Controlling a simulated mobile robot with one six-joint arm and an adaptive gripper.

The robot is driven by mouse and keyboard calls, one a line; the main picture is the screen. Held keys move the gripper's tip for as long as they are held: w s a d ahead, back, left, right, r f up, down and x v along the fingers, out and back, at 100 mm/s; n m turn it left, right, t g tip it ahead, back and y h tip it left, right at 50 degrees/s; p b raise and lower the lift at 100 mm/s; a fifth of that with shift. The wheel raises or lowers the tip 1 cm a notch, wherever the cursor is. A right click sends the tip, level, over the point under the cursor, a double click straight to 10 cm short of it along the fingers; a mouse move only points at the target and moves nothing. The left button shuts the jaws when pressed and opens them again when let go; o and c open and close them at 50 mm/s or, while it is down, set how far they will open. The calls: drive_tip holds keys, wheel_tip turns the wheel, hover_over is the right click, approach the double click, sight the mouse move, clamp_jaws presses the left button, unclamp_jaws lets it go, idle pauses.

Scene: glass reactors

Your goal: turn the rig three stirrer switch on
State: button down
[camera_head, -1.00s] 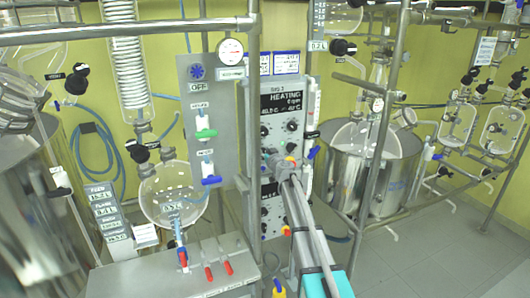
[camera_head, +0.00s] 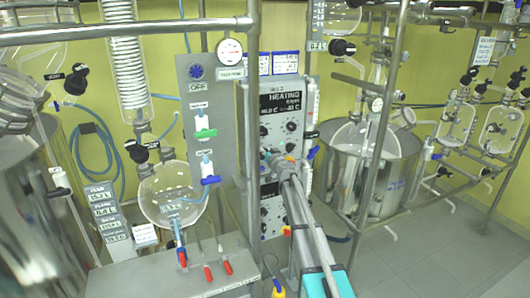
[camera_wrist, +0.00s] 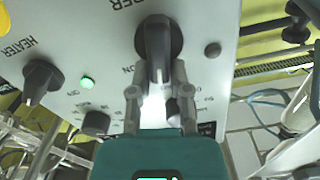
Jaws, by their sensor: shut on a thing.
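In the wrist view, a black knob (camera_wrist: 157,38) stands on a light grey panel. Its label is cut off at the top, so I cannot read it fully. My gripper (camera_wrist: 160,88) has its two fingers closed on the sides of the knob's lower part. "ON" lettering shows beside the knob, and its grip bar points roughly down the picture toward my gripper. In the head view, my gripper (camera_head: 274,158) reaches the control panel (camera_head: 282,103) marked HEATING, and hides the knob it holds. The panel's rig number is too blurred to read.
A heater knob (camera_wrist: 42,80), a lit green lamp (camera_wrist: 88,83) and a smaller black knob (camera_wrist: 96,122) sit beside the held knob. Glass flask (camera_head: 168,195), valve plate (camera_head: 210,105) and steel vessel (camera_head: 375,165) crowd both sides. Floor is clear at right.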

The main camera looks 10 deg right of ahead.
drive_tip(key=m, duration=0.4)
drive_tip(key=shift+w+d+f, duration=0.2)
drive_tip(key=shift+w+d, duration=0.05)
drive_tip(key=shift+d, duration=0.1)
drive_tip(key=m, duration=0.3)
drive_tip(key=m+b, duration=0.1)
drive_tip(key=m, duration=0.1)
drive_tip(key=shift+w+d+f, duration=0.1)
drive_tip(key=shift+d+f, duration=0.15)
drive_tip(key=c, duration=0.7)
unclamp_jaws()
drive_tip(key=shift+c, duration=0.2)
drive_tip(key=shift+o, duration=0.8)
drive_tip(key=shift+f, duration=0.1)
drive_tip(key=v, duration=1.2)
